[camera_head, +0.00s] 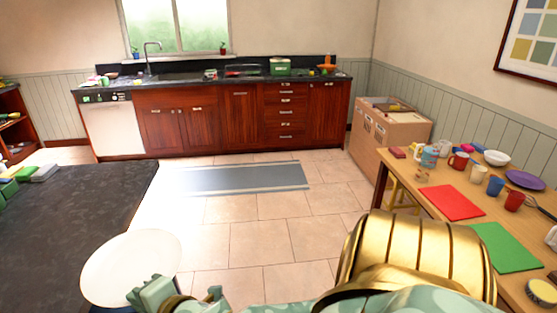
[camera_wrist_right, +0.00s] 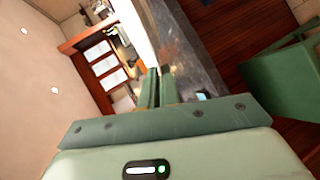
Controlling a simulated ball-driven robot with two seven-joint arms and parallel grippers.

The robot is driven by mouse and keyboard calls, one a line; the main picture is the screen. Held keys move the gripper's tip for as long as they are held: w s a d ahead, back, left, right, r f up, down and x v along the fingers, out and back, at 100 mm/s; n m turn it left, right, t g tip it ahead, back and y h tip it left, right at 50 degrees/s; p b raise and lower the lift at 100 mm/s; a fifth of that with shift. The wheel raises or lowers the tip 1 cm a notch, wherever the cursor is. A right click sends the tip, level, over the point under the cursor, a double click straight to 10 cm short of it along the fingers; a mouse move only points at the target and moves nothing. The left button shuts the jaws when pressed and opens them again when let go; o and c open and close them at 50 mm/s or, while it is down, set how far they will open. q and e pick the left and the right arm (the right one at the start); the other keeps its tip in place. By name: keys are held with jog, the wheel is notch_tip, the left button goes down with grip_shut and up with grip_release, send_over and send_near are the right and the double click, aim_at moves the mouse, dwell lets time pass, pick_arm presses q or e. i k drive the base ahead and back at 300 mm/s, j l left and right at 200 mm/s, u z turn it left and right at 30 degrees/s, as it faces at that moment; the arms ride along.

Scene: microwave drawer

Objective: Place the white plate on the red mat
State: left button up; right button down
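The white plate (camera_head: 128,262) is at the lower left of the head view, in front of the dark counter. It also shows nearly edge-on in the right wrist view (camera_wrist_right: 141,32). My right gripper (camera_head: 143,291) is at the plate's lower right rim. In the wrist view its fingers (camera_wrist_right: 159,76) are close together on the plate's edge. The red mat (camera_head: 452,202) lies flat on the wooden table at the right, well away from the plate, and its surface is bare. My left gripper is not in view.
The wooden table (camera_head: 411,184) also holds a green mat (camera_head: 505,247), a purple plate (camera_head: 525,180), a white bowl (camera_head: 496,158), and several cups. The dark counter (camera_head: 70,235) fills the left side. Tiled floor lies between them. Red-brown cabinets (camera_head: 240,118) line the back wall.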

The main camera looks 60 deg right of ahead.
aim_at(451, 201)
jog(key=k+z, duration=0.2)
jog(key=z, duration=1.4)
jog(key=i+l+z, duration=0.15)
jog(key=z, duration=0.25)
jog(key=i+l+z, duration=0.1)
jog(key=i+z, duration=0.4)
jog(key=z, duration=0.25)
jog(key=i+z, duration=0.25)
jog(key=z, duration=0.15)
jog(key=i+j, duration=0.2)
jog(key=i, duration=0.2)
jog(key=i+j, duration=0.15)
jog(key=i, duration=0.25)
jog(key=i+j, duration=0.2)
jog(key=i, duration=0.25)
